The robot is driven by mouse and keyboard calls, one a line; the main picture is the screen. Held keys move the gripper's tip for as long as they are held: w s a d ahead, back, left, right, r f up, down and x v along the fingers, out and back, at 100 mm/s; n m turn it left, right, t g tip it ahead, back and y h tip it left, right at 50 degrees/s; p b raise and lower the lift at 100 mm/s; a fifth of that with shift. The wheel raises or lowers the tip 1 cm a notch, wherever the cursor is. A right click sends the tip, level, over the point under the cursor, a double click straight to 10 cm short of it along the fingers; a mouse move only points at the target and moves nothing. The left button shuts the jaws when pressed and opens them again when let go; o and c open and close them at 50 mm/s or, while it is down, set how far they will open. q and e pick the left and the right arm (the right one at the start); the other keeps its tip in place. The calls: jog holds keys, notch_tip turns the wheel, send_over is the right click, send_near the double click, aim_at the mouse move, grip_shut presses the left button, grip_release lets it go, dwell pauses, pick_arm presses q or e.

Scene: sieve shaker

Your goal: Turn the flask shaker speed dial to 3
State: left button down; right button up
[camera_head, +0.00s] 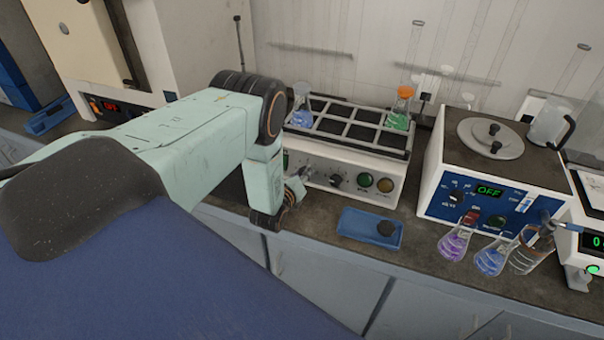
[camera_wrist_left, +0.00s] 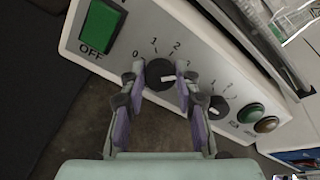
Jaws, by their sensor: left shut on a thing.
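The flask shaker (camera_head: 340,161) stands against the wall, with a row of controls on its white front panel. In the left wrist view its black speed dial (camera_wrist_left: 159,72) sits below a printed scale with 0, 1 and 2 readable. The dial's white mark points to the right in that view; the number it meets is partly hidden by a finger. My left gripper (camera_wrist_left: 162,77) is shut on the dial, one finger on each side. In the head view, my left gripper (camera_head: 297,188) is at the panel's left part and hides the dial. My right gripper is not in view.
A second black knob (camera_head: 336,180) is close right of the gripper, then green (camera_head: 365,180) and amber (camera_head: 385,185) lamps or buttons. Flasks with blue (camera_head: 301,112) and green liquid (camera_head: 400,113) stand in the shaker's rack. A blue tray (camera_head: 360,236) lies in front.

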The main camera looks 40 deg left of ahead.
pick_arm(q)
jog(key=c, duration=1)
grip_release()
jog(key=shift+s, duration=0.15)
jog(key=v, duration=1.1)
jog(key=shift+s+d+r, duration=0.2)
jog(key=shift+s, duration=0.1)
